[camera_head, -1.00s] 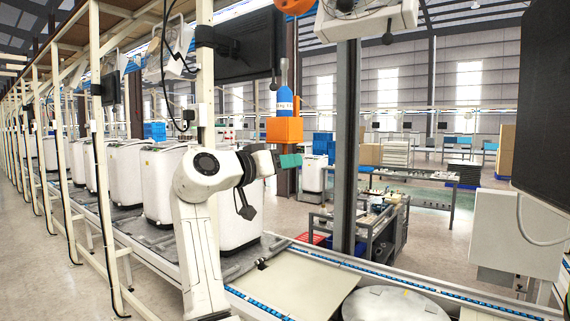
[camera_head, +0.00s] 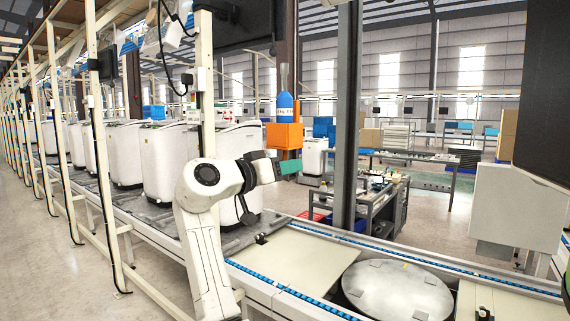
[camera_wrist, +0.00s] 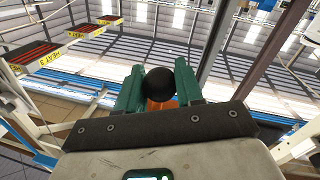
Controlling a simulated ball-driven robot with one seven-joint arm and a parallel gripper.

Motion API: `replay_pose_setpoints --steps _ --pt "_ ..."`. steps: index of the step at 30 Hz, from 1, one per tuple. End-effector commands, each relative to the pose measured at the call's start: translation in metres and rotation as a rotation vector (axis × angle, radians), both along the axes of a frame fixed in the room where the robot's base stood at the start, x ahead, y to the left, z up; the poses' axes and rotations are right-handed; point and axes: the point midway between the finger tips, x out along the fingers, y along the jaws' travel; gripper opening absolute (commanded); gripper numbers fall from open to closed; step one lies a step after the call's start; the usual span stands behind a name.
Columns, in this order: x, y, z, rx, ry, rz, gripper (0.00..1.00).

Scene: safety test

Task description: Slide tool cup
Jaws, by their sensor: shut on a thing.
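An orange cup-like holder (camera_head: 284,136) with a blue, grey-necked tool or bottle (camera_head: 285,105) upright in it shows in the head view. My gripper (camera_head: 290,166) has green fingers and is just below the holder at its lower right. In the wrist view my gripper (camera_wrist: 160,82) is shut on a black ball-shaped knob (camera_wrist: 160,84). A piece of orange (camera_wrist: 157,105) shows behind the knob, low between the fingers. Whether the knob joins the holder is hidden.
A dark post (camera_head: 345,120) stands right of the gripper. Beneath runs a conveyor with a flat pale plate (camera_head: 295,262) and a round metal disc (camera_head: 397,288). White machines (camera_head: 165,150) stand in a row at left. A grey workbench (camera_head: 375,208) stands behind.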

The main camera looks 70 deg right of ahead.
Motion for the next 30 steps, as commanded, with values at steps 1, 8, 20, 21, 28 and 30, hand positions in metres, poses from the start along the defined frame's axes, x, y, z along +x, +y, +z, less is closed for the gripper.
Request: replay_pose_setpoints --steps 1,8,20,21,28,30 --pt "0.0000 0.0002 -0.0044 0.000 0.000 0.000 0.00" --pt "0.0001 0.0003 -0.0054 0.000 -0.001 0.000 0.00" --pt "0.0000 0.0001 -0.0051 0.000 -0.001 0.000 0.59" --pt "0.0000 0.0001 -0.0051 0.000 -0.001 0.000 0.61" --pt "0.0005 0.0010 -0.0053 0.000 0.000 0.001 0.61" --pt "0.0022 0.0043 -0.0056 -0.001 -0.001 0.001 0.61"
